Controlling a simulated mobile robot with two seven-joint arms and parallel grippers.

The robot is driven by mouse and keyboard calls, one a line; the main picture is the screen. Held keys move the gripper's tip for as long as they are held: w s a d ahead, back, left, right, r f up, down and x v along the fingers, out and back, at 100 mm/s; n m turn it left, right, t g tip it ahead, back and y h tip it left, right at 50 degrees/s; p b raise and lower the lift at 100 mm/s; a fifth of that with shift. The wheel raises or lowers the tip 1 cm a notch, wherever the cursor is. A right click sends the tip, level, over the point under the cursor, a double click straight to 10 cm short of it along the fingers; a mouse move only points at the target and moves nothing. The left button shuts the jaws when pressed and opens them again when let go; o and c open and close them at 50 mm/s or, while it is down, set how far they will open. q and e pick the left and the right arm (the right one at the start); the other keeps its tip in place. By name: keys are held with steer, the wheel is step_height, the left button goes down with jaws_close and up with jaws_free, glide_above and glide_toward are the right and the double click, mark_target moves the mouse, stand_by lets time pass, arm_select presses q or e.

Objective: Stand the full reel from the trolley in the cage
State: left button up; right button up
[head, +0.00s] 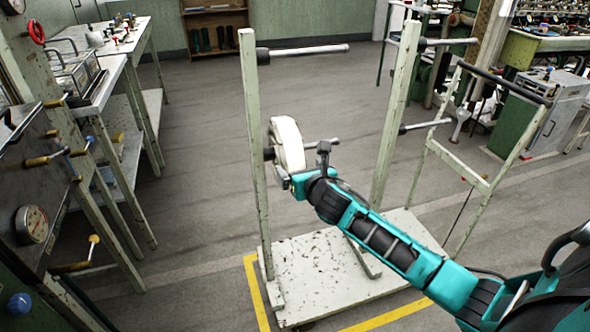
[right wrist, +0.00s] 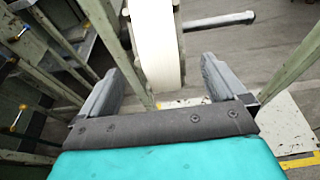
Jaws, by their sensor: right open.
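The full reel (head: 288,143) is a thick white disc on a peg of the left post of the pale trolley (head: 320,262). In the right wrist view the reel (right wrist: 154,42) stands edge-on ahead of my gripper. My right gripper (head: 302,168) is open at the reel's near lower side. In the right wrist view its two fingers (right wrist: 164,74) are on either side of the reel's near edge, with visible gaps. I cannot tell how deep the reel reaches between them. My left gripper is not in view. I cannot make out the cage.
Other trolley pegs (head: 305,50) are bare and stick out from the posts. A panel with gauges and handles (head: 32,224) and benches (head: 118,62) stand at left. Machines (head: 545,105) stand at right.

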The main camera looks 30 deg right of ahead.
mark_target(297, 164)
steer(key=shift+b+x, duration=0.7)
steer(key=shift+x, duration=2.1)
steer(key=shift+r, duration=0.1)
steer(key=c, duration=1.1)
steer(key=shift+r, duration=0.1)
